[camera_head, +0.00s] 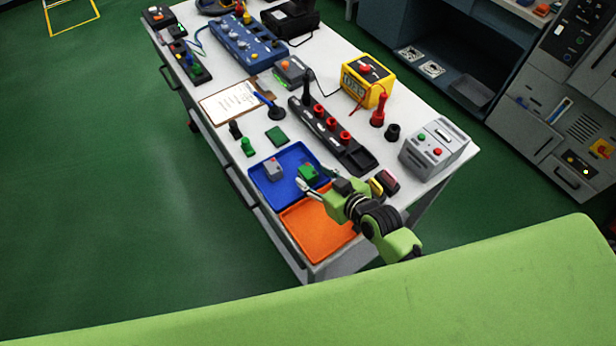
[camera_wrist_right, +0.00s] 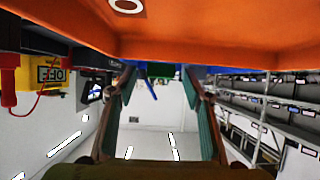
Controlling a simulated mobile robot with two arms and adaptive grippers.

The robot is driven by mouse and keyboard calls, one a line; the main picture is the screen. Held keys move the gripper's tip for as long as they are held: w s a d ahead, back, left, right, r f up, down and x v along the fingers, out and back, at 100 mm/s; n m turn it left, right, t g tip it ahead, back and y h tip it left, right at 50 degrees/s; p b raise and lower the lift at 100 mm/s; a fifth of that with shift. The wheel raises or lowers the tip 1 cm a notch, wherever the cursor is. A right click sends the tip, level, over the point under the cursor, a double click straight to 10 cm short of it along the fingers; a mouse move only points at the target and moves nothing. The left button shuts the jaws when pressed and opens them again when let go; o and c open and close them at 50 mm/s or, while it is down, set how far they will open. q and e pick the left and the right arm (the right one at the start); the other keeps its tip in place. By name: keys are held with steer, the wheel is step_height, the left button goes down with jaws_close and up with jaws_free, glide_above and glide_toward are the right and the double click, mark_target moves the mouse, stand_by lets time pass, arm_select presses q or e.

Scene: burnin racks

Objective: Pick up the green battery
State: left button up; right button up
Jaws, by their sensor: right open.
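The green battery (camera_head: 308,172) stands in the blue tray (camera_head: 286,152), close to that tray's near right side. A grey battery (camera_head: 272,168) is in the same tray to its left. My right gripper (camera_head: 317,180) reaches in low from the right, with its open fingers close to the green battery. In the right wrist view the fingers (camera_wrist_right: 160,80) are spread, and the green battery (camera_wrist_right: 160,69) shows between and beyond their tips. I cannot tell whether a finger touches it. My left gripper is in neither view.
The orange tray (camera_head: 322,236) lies beside the blue tray, under my right gripper. Right of the gripper lie small red and yellow blocks (camera_head: 385,182). A black strip with red knobs (camera_head: 331,136) and a grey box (camera_head: 434,150) stand behind. A green piece (camera_head: 276,136) lies past the blue tray.

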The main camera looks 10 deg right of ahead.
mark_target(311, 175)
steer(key=b+x, duration=0.2)
steer(key=x, duration=0.1)
steer(key=shift+w+a+f, duration=0.1)
steer(key=shift+w+f, duration=0.1)
steer(key=shift+f, duration=0.15)
steer(key=shift+w+a, duration=0.1)
steer(key=shift+w, duration=0.2)
steer(key=shift+s+r, duration=0.1)
steer(key=shift+s, duration=0.05)
jaws_close()
